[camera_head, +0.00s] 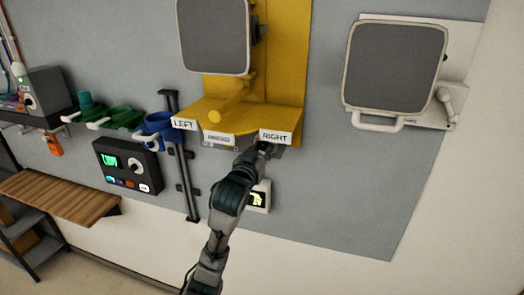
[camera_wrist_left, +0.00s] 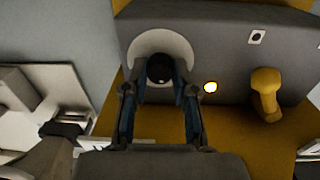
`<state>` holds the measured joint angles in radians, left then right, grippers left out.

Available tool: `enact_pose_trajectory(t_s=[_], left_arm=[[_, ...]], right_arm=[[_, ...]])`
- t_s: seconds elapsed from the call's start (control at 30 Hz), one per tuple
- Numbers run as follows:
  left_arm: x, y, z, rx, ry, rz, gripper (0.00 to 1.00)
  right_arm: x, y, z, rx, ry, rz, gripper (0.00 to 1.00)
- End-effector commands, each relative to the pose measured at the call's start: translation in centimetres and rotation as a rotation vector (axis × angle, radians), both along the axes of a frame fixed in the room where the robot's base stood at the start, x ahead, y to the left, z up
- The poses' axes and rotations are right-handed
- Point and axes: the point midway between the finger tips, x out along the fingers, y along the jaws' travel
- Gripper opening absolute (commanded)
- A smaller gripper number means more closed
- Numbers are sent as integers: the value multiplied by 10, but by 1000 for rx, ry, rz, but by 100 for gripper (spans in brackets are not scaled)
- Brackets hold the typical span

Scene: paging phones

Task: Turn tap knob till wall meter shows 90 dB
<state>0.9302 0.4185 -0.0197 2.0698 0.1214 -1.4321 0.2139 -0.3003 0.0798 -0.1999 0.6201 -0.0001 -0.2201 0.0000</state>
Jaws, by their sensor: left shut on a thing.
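A dark round knob (camera_wrist_left: 160,68) sits on a white disc (camera_wrist_left: 139,49) on a grey panel (camera_wrist_left: 215,30) in the wrist view. My left gripper (camera_wrist_left: 160,88) has its two fingers on either side of the knob and is closed on it. In the head view my left gripper (camera_head: 265,149) reaches up under the yellow shelf beside the RIGHT label; the knob is hidden there. A small white wall box (camera_head: 259,196) with a dark, lit display is below the gripper, partly behind my arm. I cannot read its figure. My right gripper is not in view.
A yellow lever (camera_wrist_left: 265,92) and a lit round lamp (camera_wrist_left: 210,87) are right of the knob. The yellow shelf (camera_head: 240,115) overhangs the gripper. A black box (camera_head: 128,165) with a green display and dial hangs left of a dark vertical rail (camera_head: 188,185).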

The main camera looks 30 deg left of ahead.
Motion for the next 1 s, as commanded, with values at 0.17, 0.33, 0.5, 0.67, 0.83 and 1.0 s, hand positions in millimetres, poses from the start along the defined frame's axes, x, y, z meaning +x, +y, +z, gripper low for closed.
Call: enact_pose_trajectory(t_s=[0.17, 0.33, 0.5, 0.67, 0.83, 1.0], left_arm=[[0, 0, 1, -161, -41, 0, 0], [-1, 1, 1, -318, -80, 1, 0], [-1, 1, 1, -468, -116, 1, 0], [-1, 1, 1, -592, -146, 2, 0], [-1, 2, 1, -695, -171, 2, 0], [-1, 2, 1, -763, -188, 2, 0]], right_arm=[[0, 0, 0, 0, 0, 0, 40], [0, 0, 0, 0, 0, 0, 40], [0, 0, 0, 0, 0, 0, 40], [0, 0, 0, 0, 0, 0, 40], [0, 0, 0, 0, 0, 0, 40], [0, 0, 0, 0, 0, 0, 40]])
